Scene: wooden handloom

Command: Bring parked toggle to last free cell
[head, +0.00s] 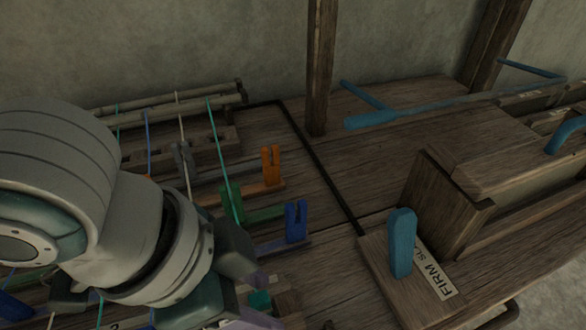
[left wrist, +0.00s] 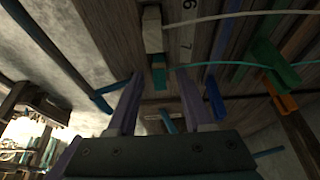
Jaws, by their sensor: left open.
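My left gripper (head: 258,299) is open, with its purple fingers at the near end of the loom. A small teal-ended block (head: 260,300), possibly the parked toggle, sits between the fingertips in the head view. In the left wrist view, the teal end (left wrist: 158,78) with its pale wooden part lies just beyond and between the two fingers (left wrist: 159,105), with no clear contact. A teal cord runs close by it; I cannot tell if they join. Numbers 6 and 7 are marked on a strip (left wrist: 187,30) beside it. My arm hides much of the cell row.
Taut cords run to the back rods (head: 170,105). A blue lever (head: 402,243) stands upright on a block labelled FIRM. Bare tabletop (head: 325,190) lies between.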

